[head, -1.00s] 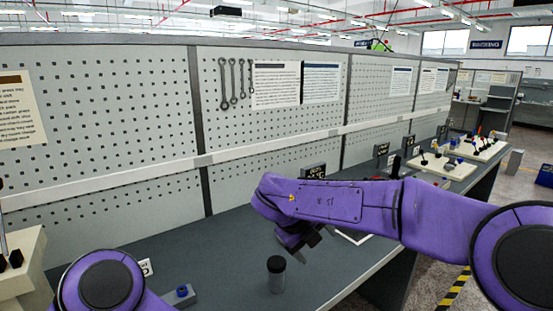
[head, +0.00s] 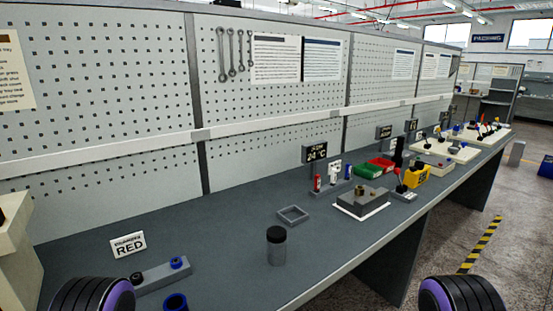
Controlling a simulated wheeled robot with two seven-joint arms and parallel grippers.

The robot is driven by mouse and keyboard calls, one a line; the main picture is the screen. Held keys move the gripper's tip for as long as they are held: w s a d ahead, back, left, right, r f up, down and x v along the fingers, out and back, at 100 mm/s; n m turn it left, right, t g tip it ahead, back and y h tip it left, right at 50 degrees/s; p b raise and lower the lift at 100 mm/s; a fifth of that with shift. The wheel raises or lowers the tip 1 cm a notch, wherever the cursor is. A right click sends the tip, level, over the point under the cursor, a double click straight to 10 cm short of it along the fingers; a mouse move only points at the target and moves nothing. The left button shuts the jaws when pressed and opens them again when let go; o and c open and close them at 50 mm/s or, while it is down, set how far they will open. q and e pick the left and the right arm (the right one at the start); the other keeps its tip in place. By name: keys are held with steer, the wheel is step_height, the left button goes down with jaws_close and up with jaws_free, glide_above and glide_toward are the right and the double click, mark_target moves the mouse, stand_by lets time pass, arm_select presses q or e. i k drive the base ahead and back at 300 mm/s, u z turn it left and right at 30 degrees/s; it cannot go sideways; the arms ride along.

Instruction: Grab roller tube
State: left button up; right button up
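A blue hollow tube (head: 175,302) shows at the bottom edge of the head view, partly cut off. A long grey holder (head: 150,280) lies behind it, with a small blue ring-shaped piece (head: 176,262) and a small black piece (head: 136,278) on it. A grey cylinder with a black top (head: 277,250) stands upright on the bench to the right. I cannot tell for sure which of these is the roller tube. Only rounded black and purple parts of my two arms show at the bottom left and bottom right. Neither gripper is in view.
A label stand (head: 128,244) is behind the holder. A square grey frame (head: 293,215), a grey block (head: 362,200), red and green bins (head: 367,169) and a yellow bin (head: 417,176) lie farther right on the bench (head: 225,230). A pegboard wall closes the back.

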mark_target(275, 251)
steer(key=z, duration=2.15)
steer(key=i, duration=1.8)
steer(key=u, duration=2.9)
